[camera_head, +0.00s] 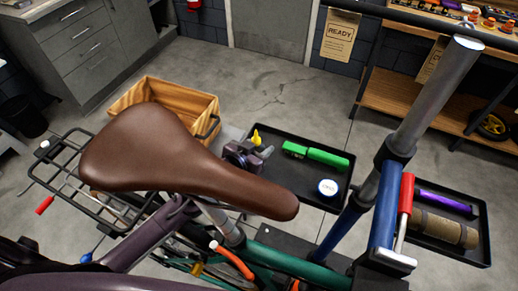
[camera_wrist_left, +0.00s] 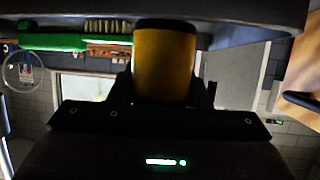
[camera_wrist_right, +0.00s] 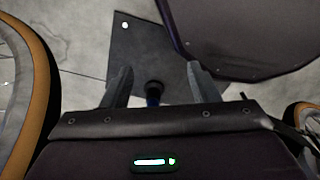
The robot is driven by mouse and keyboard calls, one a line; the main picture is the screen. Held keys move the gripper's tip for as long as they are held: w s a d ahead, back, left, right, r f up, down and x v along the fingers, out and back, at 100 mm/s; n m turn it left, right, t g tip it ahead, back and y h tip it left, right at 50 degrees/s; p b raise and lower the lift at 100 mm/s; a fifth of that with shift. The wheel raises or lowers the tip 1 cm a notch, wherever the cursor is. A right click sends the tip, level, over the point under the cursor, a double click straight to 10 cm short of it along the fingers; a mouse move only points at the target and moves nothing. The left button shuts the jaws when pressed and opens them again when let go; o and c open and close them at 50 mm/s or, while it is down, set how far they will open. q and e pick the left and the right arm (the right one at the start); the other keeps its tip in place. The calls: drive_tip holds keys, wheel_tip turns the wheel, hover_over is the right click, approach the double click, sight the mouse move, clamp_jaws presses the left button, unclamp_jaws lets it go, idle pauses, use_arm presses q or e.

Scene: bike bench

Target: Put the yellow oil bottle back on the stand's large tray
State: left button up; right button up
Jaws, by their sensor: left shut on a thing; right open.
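The yellow oil bottle (camera_wrist_left: 165,62) is between the fingers of my left gripper (camera_wrist_left: 165,92), which is shut on it. In the head view the bottle's yellow tip (camera_head: 256,137) shows above my left gripper (camera_head: 243,155), at the left end of the stand's large tray (camera_head: 325,200). The saddle partly hides this gripper and the tray's near left part. In the left wrist view the bottle's end meets a dark surface; I cannot tell whether it touches the tray. My right gripper (camera_wrist_right: 160,88) is open and empty, pointing down over the floor; I cannot make it out in the head view.
A green brush (camera_head: 315,154) and a round white-lidded tin (camera_head: 328,187) lie on the large tray. The brown saddle (camera_head: 170,155) is in front. The stand's post (camera_head: 435,95) rises right of the tray. A smaller tray (camera_head: 478,252) holds a purple tool and a brown roll.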

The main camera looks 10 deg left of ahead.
use_arm(q)
drive_tip(key=shift+f, duration=0.75)
drive_tip(key=shift+f, duration=0.2)
drive_tip(key=o, duration=0.9)
drive_tip(key=shift+o, duration=0.5)
